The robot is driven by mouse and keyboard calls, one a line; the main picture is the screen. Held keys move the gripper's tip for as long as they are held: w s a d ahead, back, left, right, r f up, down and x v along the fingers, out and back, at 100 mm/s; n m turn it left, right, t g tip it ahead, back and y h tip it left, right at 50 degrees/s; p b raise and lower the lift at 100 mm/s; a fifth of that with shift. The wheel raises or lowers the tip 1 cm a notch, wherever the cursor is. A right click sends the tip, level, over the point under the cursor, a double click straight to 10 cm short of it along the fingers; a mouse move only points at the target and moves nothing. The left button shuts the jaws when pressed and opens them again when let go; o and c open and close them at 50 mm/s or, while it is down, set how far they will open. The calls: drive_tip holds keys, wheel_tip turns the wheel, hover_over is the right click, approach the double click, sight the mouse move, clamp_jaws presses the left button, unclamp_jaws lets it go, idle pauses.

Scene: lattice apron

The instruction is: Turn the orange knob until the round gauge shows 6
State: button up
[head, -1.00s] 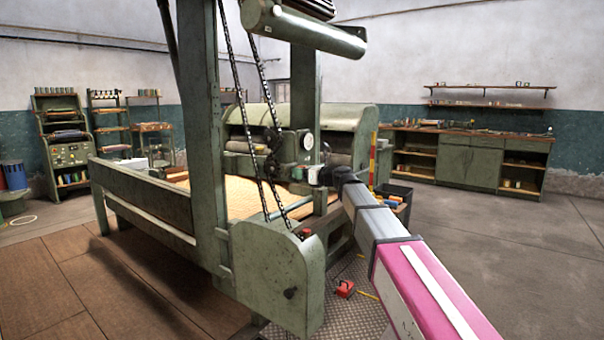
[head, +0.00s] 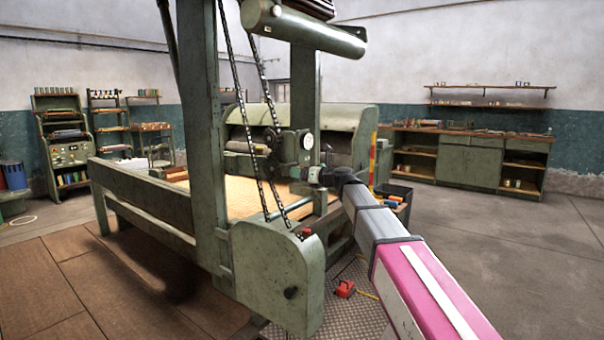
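The round gauge (head: 308,141) has a pale face and sits on the green machine's post, just above the end of my arm. Its needle and numbers are too small to read. My gripper (head: 313,174) is at the machine's side, below the gauge, at the end of my pink and grey arm. Its fingers are too small and too far away to tell open from shut. I cannot make out the orange knob; it may be hidden behind my gripper.
A red pedal (head: 344,288) lies on the metal floor plate. A dark bin (head: 394,192) stands right of my wrist. Open floor lies at the right.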

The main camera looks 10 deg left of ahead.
drive_tip(key=shift+r, duration=0.1)
drive_tip(key=v, duration=1)
drive_tip(key=shift+s+d, duration=0.15)
drive_tip(key=shift+d, duration=0.2)
drive_tip(key=s+d+f+n+g+h, duration=0.1)
drive_tip(key=s+d+f+n+h, duration=0.25)
drive_tip(key=f, duration=0.65)
drive_tip(key=d+f+n+g+h, duration=0.1)
drive_tip(key=d+f+n+h, duration=0.1)
drive_tip(key=d+f+n, duration=0.6)
drive_tip(key=s+d+f+n+g+h, duration=0.1)
drive_tip(key=s+d+f+h, duration=0.2)
drive_tip(key=f, duration=0.9)
drive_tip(key=s+d+f+n+g+h, duration=0.2)
drive_tip(key=s+d+f+n+h, duration=0.2)
drive_tip(key=d+f, duration=0.5)
drive_tip(key=s+d+f+n+g+h, duration=0.1)
drive_tip(key=s+d+f+n+h, duration=0.3)
drive_tip(key=s+d+f+n, duration=0.4)
drive_tip(key=s+d+f, duration=0.1)
drive_tip(key=s+d, duration=0.1)
drive_tip(key=d, duration=0.1)
drive_tip(key=shift+d+g, duration=0.15)
drive_tip(key=shift+g, duration=0.25)
